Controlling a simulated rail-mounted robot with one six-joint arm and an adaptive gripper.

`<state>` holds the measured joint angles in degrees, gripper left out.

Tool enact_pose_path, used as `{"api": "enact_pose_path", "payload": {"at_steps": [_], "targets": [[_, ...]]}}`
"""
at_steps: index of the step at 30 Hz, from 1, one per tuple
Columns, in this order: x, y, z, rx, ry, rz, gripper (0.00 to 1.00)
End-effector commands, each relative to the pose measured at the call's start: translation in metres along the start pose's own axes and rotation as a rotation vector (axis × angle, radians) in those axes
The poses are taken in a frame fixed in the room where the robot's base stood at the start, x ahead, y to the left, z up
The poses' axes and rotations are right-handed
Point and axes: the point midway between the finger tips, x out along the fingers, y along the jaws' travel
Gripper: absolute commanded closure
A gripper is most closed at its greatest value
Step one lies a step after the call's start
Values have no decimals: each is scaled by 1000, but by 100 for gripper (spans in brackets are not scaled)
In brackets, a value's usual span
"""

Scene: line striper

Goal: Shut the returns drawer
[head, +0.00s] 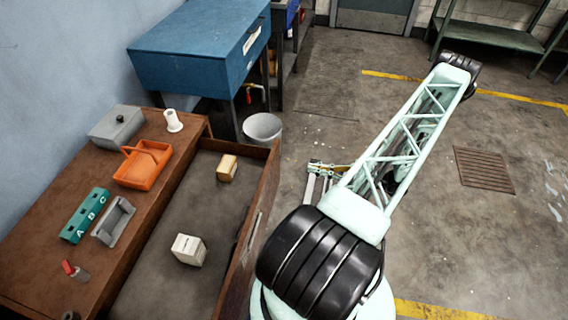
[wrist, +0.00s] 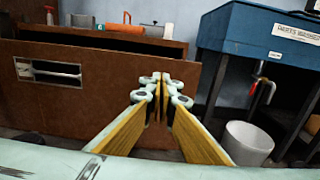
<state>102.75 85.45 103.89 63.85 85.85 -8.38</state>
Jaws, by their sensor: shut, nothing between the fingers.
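The returns drawer (head: 263,192) stands pulled far out of the brown wooden cabinet (head: 133,232) in the head view. A tan box (head: 227,168) and a white box (head: 188,250) lie on its floor. In the wrist view its flat brown front (wrist: 105,85) fills the left and middle, with a metal-framed handle slot (wrist: 48,72) at the left. My gripper (head: 313,168) is just outside the drawer front, towards its far end, with a gap visible in the head view. In the wrist view my gripper (wrist: 158,80) is shut, empty, its fingers pointing at the right part of the front.
The cabinet top holds a grey box (head: 116,127), an orange basket (head: 143,165), a teal ABC block (head: 86,215) and several small items. A blue parts washer (head: 200,50) and a white bucket (head: 262,129) stand beyond the drawer's far end. Open concrete floor lies right.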

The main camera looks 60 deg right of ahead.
Motion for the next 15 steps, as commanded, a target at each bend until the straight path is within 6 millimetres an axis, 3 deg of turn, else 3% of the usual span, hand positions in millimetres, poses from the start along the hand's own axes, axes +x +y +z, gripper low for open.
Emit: {"api": "enact_pose_path", "payload": {"at_steps": [8,15], "targets": [[8,0,0,0,0,2,100],[27,0,0,0,0,2,100]]}}
